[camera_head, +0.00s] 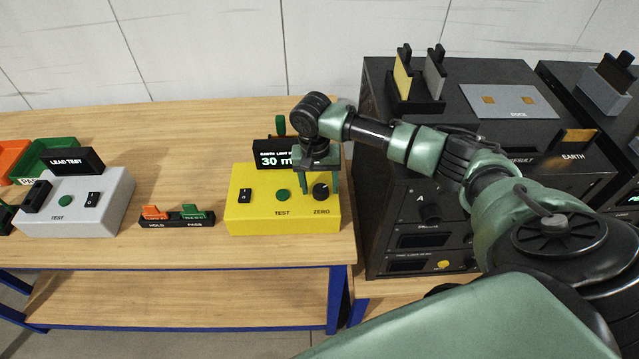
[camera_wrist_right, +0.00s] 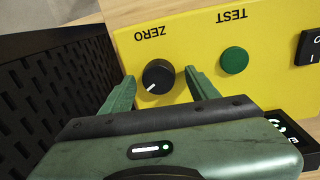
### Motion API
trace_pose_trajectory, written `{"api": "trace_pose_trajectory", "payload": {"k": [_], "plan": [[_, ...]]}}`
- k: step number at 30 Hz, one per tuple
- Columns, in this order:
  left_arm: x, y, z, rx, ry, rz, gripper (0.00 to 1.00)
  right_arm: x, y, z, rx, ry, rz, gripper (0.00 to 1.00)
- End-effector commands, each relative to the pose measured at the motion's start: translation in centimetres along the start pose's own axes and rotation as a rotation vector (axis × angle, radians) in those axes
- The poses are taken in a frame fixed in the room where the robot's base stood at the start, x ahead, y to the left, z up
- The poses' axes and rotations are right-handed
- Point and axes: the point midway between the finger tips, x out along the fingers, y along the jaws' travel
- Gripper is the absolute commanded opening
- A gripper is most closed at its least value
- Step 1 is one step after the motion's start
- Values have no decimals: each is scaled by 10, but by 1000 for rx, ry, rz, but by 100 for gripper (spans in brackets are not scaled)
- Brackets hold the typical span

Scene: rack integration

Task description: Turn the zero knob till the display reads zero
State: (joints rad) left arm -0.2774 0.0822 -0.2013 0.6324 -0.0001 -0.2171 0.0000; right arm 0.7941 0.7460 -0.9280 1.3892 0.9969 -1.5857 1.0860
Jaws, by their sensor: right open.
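The black zero knob (camera_head: 321,191) sits at the right of the yellow box (camera_head: 255,215), above the label ZERO. Its display (camera_head: 270,155) stands at the back and shows "30 m", with the rest hidden behind my right gripper. My right gripper (camera_head: 319,190) points down at the knob. In the right wrist view the knob (camera_wrist_right: 158,76) lies between the two open green fingers (camera_wrist_right: 160,80), with a gap on both sides. Its white pointer line is visible. The green TEST button (camera_wrist_right: 234,60) is beside one finger. My left gripper is not in view.
A grey LEAD TEST box (camera_head: 75,205) and a small HOLD and PASS holder (camera_head: 176,220) stand left on the wooden bench (camera_head: 190,256). A dark rack unit (camera_head: 385,180) stands close on the right of the yellow box. Green and orange trays are at far left.

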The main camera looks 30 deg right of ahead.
Motion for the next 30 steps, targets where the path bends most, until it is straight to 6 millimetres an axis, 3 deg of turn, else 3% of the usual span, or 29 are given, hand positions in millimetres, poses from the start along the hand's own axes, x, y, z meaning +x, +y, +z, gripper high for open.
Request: {"api": "trace_pose_trajectory", "payload": {"k": [1, 7, 13, 20, 30], "plan": [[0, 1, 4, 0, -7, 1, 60, 0, 0, 0, 0, 0, 0, 54], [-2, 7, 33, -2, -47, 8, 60, 0, 0, 0, 0, 0, 0, 0], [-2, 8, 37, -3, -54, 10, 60, 0, 0, 0, -9, 1, 1, 0], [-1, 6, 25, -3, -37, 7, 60, 0, 0, 0, -87, 7, 1, 0], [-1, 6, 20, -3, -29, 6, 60, 0, 0, 0, -363, 27, 2, 0]]}}
